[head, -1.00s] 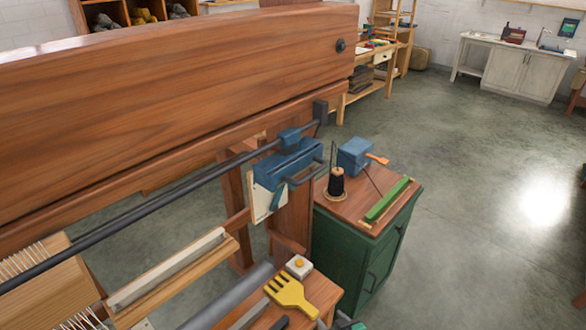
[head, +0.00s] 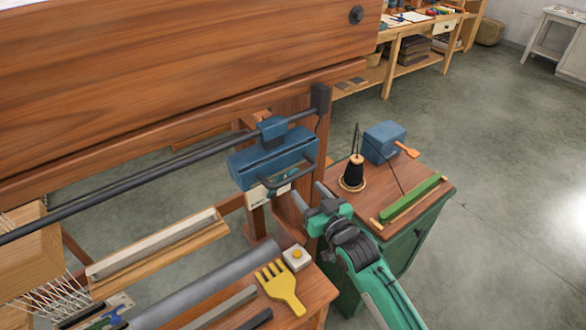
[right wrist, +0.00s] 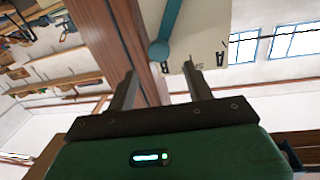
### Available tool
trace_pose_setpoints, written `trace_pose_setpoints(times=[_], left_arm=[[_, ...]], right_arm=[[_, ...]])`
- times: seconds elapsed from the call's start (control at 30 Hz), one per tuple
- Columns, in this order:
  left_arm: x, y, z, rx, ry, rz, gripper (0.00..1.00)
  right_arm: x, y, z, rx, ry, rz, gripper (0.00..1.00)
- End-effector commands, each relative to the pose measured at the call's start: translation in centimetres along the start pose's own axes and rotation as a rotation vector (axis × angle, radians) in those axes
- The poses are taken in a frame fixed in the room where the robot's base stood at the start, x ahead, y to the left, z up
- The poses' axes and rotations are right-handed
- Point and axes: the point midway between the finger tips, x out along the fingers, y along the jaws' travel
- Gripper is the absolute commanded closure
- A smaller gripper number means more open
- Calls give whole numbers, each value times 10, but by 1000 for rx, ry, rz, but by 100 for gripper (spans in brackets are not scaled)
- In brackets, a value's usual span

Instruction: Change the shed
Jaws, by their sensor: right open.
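The blue box (head: 272,162) with a grey handle hangs on the dark rail of the wooden loom. A cream plate (head: 283,187) shows just below it, partly hidden; in the right wrist view the cream plate (right wrist: 205,28) carries a teal lever (right wrist: 168,30) with a round end. My right gripper (head: 309,197) is in front and to the right of the plate, its fingers pointing toward it. The right wrist view shows the gripper (right wrist: 158,83) open and empty, with the lever's round end beyond the gap between the fingers, apparently apart from them. My left gripper is out of view.
A green cabinet (head: 432,217) stands right of the loom, bearing a black thread cone (head: 355,171), a blue block (head: 384,141) and a green bar (head: 409,199). A yellow comb (head: 280,287) and a small button box (head: 296,257) lie on the loom's front ledge. Open floor lies to the right.

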Motion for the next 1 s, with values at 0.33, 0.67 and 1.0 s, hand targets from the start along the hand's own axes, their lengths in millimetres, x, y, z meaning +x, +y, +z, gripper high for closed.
trace_pose_setpoints(times=[0.33, 0.67, 1.0], left_arm=[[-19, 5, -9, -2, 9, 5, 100], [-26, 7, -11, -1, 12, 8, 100], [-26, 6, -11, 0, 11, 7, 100]], right_arm=[[62, 0, -2, 1, -1, 0, 48], [91, 0, 0, 0, -1, 0, 48], [94, 0, 1, -1, -1, 0, 48]])
